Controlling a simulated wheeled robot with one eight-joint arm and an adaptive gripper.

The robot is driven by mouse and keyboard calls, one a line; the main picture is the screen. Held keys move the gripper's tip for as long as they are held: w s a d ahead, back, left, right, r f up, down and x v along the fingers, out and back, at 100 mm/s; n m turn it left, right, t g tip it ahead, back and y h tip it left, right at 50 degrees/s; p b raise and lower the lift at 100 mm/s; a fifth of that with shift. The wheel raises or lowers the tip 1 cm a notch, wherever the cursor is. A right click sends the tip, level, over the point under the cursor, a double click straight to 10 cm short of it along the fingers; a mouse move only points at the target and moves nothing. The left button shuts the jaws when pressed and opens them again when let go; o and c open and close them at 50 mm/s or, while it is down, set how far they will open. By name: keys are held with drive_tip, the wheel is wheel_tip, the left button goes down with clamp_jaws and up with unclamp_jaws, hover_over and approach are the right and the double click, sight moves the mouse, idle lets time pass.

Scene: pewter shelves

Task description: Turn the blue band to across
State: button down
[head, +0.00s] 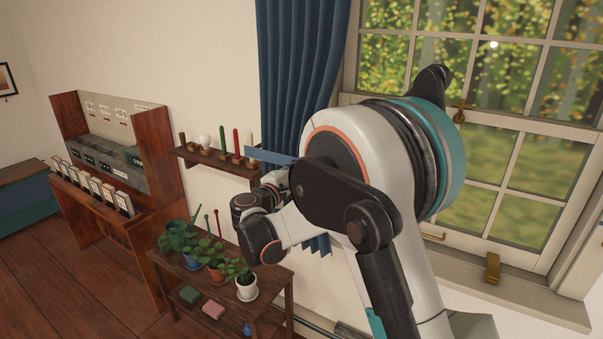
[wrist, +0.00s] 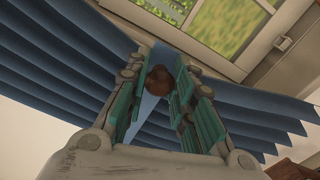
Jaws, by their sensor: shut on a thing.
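The blue band (head: 270,155) shows in the head view as a flat strip sticking out to the left of the blue curtain (head: 303,65), lying nearly level. Its right end is hidden behind my arm. In the wrist view, my gripper (wrist: 160,75) has its two teal-padded fingers on either side of a round brown knob (wrist: 159,75), shut on it. A lighter blue strip shows below the knob between the fingers. I cannot tell how the knob joins the band. The curtain folds (wrist: 60,65) spread on both sides of the fingers.
A window (head: 480,130) stands right of the curtain. A wall shelf (head: 215,160) with several pegs is close by on the left. Below it is a plant stand (head: 180,268) with potted plants. A wooden cabinet (head: 155,150) stands further left.

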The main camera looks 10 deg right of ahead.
drive_tip(key=shift+a+r, duration=0.1)
drive_tip(key=shift+r, duration=0.05)
drive_tip(key=c, duration=1.3)
unclamp_jaws()
drive_tip(key=shift+c, duration=0.2)
drive_tip(key=v, duration=1.2)
